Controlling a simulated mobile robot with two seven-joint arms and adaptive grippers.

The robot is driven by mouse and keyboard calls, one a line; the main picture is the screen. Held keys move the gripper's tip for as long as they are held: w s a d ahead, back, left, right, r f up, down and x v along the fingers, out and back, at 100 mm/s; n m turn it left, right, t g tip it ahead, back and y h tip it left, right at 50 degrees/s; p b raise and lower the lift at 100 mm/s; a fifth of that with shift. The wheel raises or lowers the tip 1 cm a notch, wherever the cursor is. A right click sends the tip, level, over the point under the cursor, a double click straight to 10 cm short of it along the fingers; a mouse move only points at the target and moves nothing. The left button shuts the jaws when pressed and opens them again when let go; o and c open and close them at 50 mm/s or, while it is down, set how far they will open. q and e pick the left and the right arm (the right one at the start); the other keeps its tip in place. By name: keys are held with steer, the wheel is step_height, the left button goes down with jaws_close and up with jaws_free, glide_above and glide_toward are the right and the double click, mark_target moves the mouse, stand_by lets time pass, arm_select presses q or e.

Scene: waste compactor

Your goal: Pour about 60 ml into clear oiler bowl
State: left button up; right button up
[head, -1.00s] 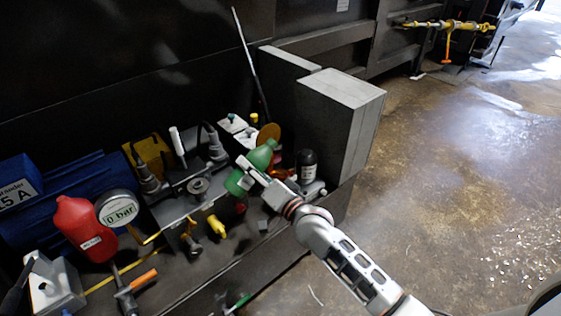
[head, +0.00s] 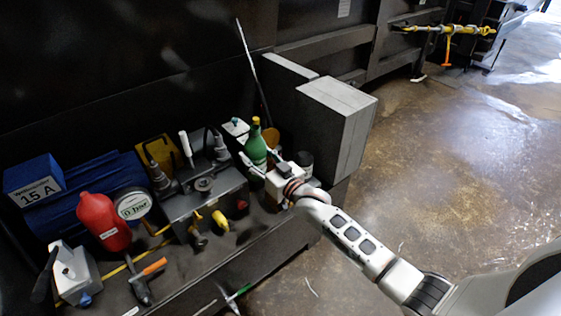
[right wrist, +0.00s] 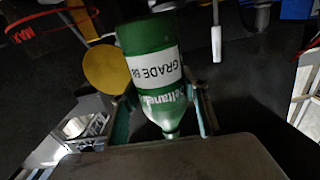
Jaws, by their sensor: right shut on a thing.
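My right gripper (head: 262,168) is shut on a green bottle (head: 256,148) and holds it about upright at the back right of the bench, neck up. In the right wrist view the bottle (right wrist: 150,65) sits between the two fingers, its label reading "GRADE 68" and its neck toward the picture's bottom. A yellow tip shows at the bottle's top in the head view; I cannot tell whether it belongs to the bottle. A red band marked "MAX" (right wrist: 50,32) shows in the right wrist view; whether it is on the clear oiler bowl is unclear. My left gripper is not in view.
A tall grey box (head: 335,120) stands right of the bottle. A red bottle (head: 103,222), a gauge (head: 133,204) and a grey valve block (head: 205,190) stand to the left. The floor at right is open.

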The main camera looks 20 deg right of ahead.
mark_target(257, 135)
steer(key=shift+r, duration=0.7)
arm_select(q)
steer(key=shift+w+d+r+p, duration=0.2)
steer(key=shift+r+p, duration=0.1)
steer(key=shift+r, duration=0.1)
arm_select(e)
steer(key=shift+d, duration=0.1)
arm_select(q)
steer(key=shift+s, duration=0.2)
arm_select(e)
step_height(257, 135, up, 7)
steer(key=p, duration=0.5)
steer(key=shift+f, duration=0.15)
steer(key=shift+r+p, duration=0.25)
steer(key=shift+p, duration=0.25)
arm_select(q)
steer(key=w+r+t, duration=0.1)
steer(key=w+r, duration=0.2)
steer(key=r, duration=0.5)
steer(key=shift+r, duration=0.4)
arm_select(e)
steer(key=shift+f, duration=0.15)
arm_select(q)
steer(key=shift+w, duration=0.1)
